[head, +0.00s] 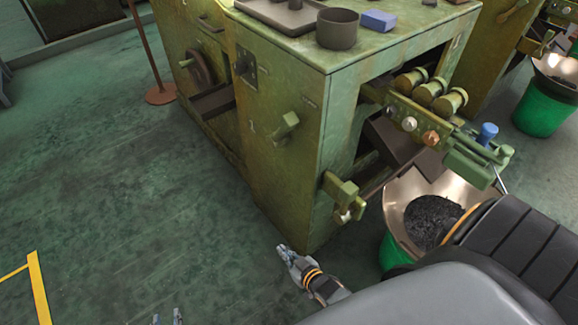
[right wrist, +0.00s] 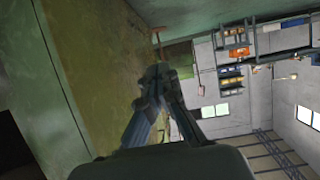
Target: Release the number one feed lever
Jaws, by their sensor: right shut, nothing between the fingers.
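The green machine (head: 285,75) stands in the middle of the head view. A small green lever (head: 285,126) sits on its left face. A larger green lever block (head: 341,194) sits low at the front corner, and a green handle (head: 478,164) sticks out at the right. I cannot tell which is the number one feed lever. My right gripper (head: 286,252) is below the machine's front corner, apart from the levers. In the right wrist view its fingers (right wrist: 158,75) are together and empty, beside a green wall. Only the fingertips of my left gripper (head: 167,319) show, spread apart at the bottom edge.
A green bucket with a metal funnel (head: 402,205) of dark pieces stands at the machine's right. A dark cup (head: 337,28) and a blue block (head: 379,20) lie on top. A rusty post (head: 160,93) stands behind left.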

